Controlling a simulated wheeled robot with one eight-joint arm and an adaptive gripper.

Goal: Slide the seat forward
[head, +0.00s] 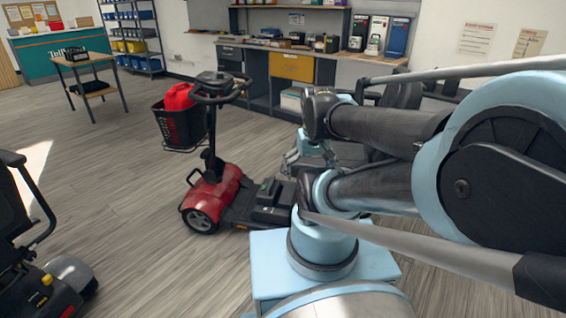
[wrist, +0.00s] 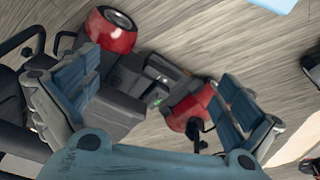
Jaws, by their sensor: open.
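A red and black mobility scooter (head: 230,200) stands in the middle of the head view. Its dark seat (head: 403,92) is mostly hidden behind my arm; part of its back shows above the arm. My gripper (head: 306,150) is small and partly covered in the head view, over the scooter near the seat. In the wrist view my gripper (wrist: 155,68) is open and empty, its blue-grey fingers wide apart. Between and beyond them lie the scooter's black deck and red bodywork (wrist: 108,32). Dark, curved parts (wrist: 18,105), possibly the seat or armrest, show at the left edge.
A black basket (head: 180,127) with a red item hangs on the scooter's front. Another scooter (head: 50,275) stands at lower left. A small table (head: 90,60) and a workbench (head: 290,68) stand behind. The wooden floor between is clear.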

